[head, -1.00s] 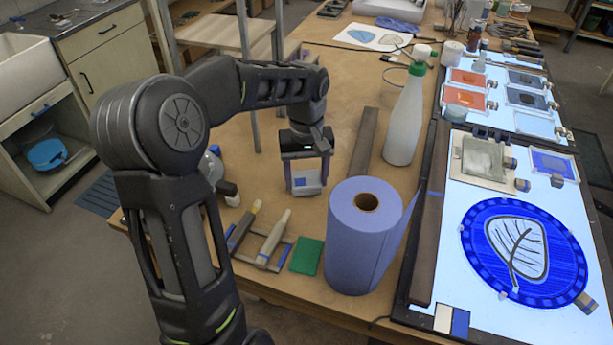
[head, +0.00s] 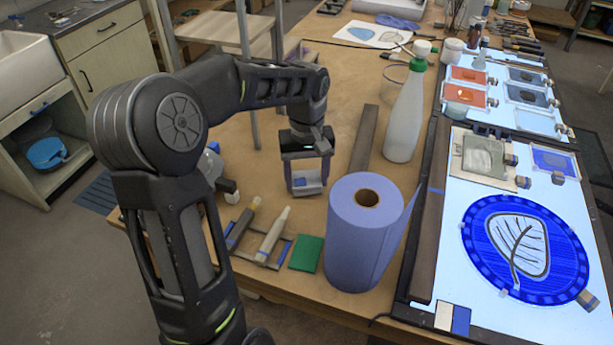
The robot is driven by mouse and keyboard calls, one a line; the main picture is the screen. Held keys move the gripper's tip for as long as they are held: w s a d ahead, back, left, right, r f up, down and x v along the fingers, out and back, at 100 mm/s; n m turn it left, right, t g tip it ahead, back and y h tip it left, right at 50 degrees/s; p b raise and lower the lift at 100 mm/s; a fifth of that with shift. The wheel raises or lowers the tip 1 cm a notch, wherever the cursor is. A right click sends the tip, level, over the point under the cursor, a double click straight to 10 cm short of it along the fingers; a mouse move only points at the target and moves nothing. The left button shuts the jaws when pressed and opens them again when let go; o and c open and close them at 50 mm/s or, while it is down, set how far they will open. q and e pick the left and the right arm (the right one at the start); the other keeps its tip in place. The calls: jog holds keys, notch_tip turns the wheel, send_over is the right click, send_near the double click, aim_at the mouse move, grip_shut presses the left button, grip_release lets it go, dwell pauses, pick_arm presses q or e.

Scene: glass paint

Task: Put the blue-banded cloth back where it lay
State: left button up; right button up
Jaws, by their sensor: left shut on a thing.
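My left gripper (head: 307,178) points down over the brown table, left of and behind the blue paper roll. It is shut on a small pale cloth (head: 312,182) with a blue patch on its front, which I take for the blue-banded cloth. The fingers stand on either side of the cloth and partly hide it. The cloth hangs low, and I cannot tell whether it touches the tabletop. My right gripper is not in view.
The blue paper roll (head: 350,245) and a white bottle (head: 405,118) with a green cap stand close by on the right. A green pad (head: 306,254) and a small rack (head: 262,237) with tools lie in front. A lit panel (head: 440,268) with painted glass is at the right.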

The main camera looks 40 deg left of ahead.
pick_arm(q)
jog(key=shift+f, duration=0.3)
dwell(0.4)
jog(key=o, duration=1.3)
jog(key=shift+c, duration=0.2)
jog(key=shift+r+b, duration=0.7)
jog(key=shift+r, duration=3.25)
